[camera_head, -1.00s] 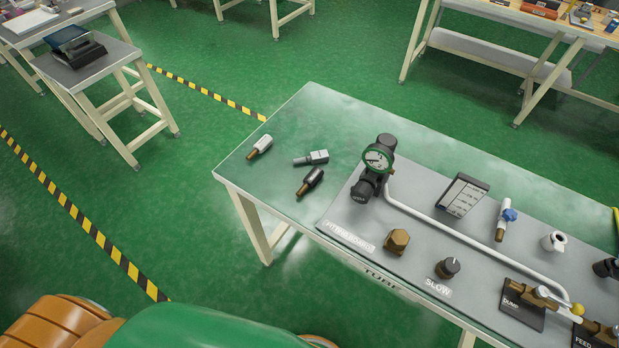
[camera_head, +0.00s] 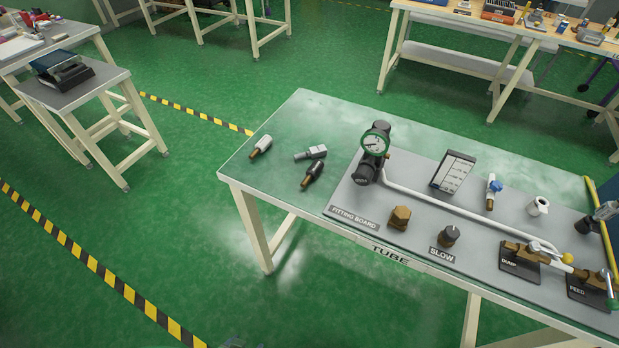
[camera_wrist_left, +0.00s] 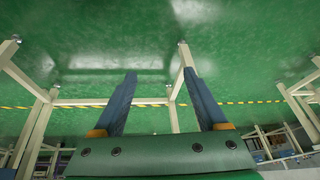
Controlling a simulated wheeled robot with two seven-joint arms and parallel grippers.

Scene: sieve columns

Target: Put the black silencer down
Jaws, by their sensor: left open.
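The black silencer (camera_head: 312,173) lies on its side on the left part of the green-topped table (camera_head: 290,115), its brass thread toward the front left. Beside it, apart from it, lie a grey fitting (camera_head: 312,153) and a white one with a brass end (camera_head: 261,146). In the left wrist view my left gripper (camera_wrist_left: 159,72) is open, with nothing between its blue-grey fingers and green floor and table legs beyond them. In the head view at most a dark bit shows at the bottom edge. It is away from the silencer. My right gripper is not in view.
The fitting board (camera_head: 400,236) fills the table's middle and right, bearing a gauge (camera_head: 375,139), a bent tube (camera_head: 440,210), a brass hex fitting (camera_head: 400,217) and valves (camera_head: 520,250). A small stand (camera_head: 85,92) is at left. Clear tabletop lies behind the fittings.

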